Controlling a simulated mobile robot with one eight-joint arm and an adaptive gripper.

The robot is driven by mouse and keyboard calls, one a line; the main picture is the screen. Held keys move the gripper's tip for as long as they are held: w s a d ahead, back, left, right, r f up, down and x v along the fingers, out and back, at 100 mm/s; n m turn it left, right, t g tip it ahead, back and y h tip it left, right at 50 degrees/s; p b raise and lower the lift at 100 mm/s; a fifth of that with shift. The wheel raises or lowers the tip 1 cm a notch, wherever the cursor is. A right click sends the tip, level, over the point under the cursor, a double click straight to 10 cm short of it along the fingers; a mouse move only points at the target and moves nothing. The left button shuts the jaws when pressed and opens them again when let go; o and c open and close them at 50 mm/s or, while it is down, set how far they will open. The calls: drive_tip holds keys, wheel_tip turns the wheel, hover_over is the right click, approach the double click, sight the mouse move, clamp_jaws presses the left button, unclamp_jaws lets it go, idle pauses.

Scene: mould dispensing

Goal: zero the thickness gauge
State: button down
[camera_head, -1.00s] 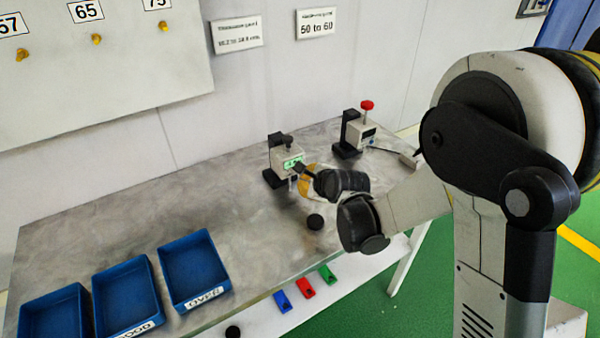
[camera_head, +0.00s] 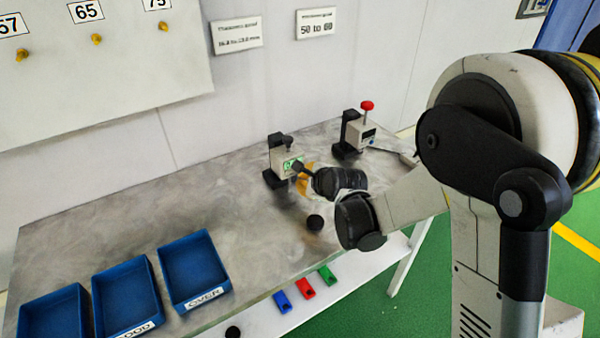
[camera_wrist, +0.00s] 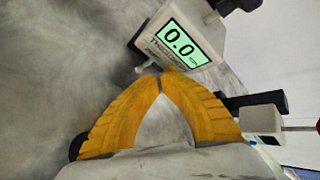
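The thickness gauge (camera_head: 287,163) stands at the back of the grey table, a pale box on a black stand with a lit green display. In the wrist view the gauge (camera_wrist: 205,35) is close and tilted, and its display reads 0.0. My gripper (camera_wrist: 165,76) has its yellow fingers brought together at the tips, with nothing seen between them. The tips are at the lower edge of the gauge's front, beside a small pale stub; whether they touch it I cannot tell. In the head view my gripper (camera_head: 304,178) is partly hidden by my black wrist.
A second device with a red knob (camera_head: 367,105) stands to the right of the gauge. A black round piece (camera_head: 314,222) lies on the table in front. Blue trays (camera_head: 193,268) stand at front left. Blue, red and green pieces (camera_head: 305,288) lie on the lower shelf.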

drive_tip(key=shift+s, duration=0.1)
idle(0.3)
drive_tip(key=shift+s+d, duration=0.45)
drive_tip(key=shift+s, duration=0.15)
drive_tip(key=shift+s, duration=0.1)
drive_tip(key=shift+s+d+b, duration=0.3)
drive_tip(key=shift+s+d, duration=0.4)
drive_tip(key=shift+s, duration=0.3)
drive_tip(key=shift+s+d+b, duration=0.25)
drive_tip(key=shift+s+d, duration=0.45)
drive_tip(key=shift+s, duration=0.3)
